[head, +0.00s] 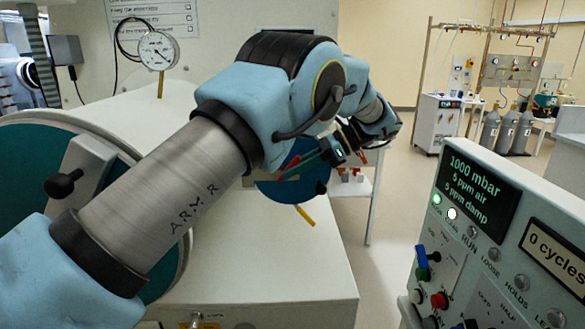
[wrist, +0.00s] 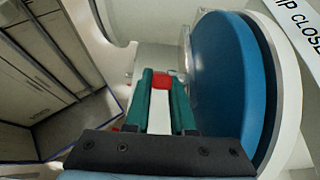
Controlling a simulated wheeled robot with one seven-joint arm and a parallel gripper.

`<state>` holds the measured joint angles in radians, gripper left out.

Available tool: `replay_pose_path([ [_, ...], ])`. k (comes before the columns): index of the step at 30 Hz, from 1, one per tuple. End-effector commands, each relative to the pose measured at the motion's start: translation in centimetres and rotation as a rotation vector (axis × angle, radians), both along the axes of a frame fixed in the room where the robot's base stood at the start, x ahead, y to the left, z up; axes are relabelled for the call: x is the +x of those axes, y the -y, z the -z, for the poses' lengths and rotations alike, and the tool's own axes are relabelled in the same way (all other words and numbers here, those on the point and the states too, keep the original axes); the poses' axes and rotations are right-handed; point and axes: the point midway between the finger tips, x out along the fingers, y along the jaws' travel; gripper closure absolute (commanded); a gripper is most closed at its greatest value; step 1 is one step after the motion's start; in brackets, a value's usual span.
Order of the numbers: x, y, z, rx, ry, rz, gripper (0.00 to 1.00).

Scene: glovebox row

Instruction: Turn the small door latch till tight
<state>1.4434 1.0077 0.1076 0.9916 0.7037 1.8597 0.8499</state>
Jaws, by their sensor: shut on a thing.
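The small door (head: 290,194) is a blue disc on the end of the white box, partly hidden behind my arm. In the wrist view its blue face (wrist: 222,75) stands at the right, inside a pale ring. My gripper (head: 286,172) is in front of the door with its green fingers. In the wrist view the fingers (wrist: 161,78) are shut on a small red piece, which I take to be the latch (wrist: 162,81). The rest of the latch and its contact with the door are hidden.
A large teal door (head: 25,170) with a black knob is at the left. A control panel (head: 480,200) at the right reads 1000 mbar and 0 cycles. A yellow piece (head: 306,215) sticks out below the small door. Open floor (head: 400,230) lies between box and panel.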

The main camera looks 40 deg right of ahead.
Motion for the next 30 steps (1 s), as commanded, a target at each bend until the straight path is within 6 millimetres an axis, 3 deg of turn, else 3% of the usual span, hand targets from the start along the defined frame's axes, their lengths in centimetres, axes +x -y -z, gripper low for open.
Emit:
replay_pose_path([
  [25,0.03,0.01,0.16,0.105,0.086,0.000,1.00],
  [26,0.03,0.01,0.16,0.105,0.086,0.000,0.75],
  [30,0.03,0.01,0.17,0.104,0.085,0.000,0.65],
])
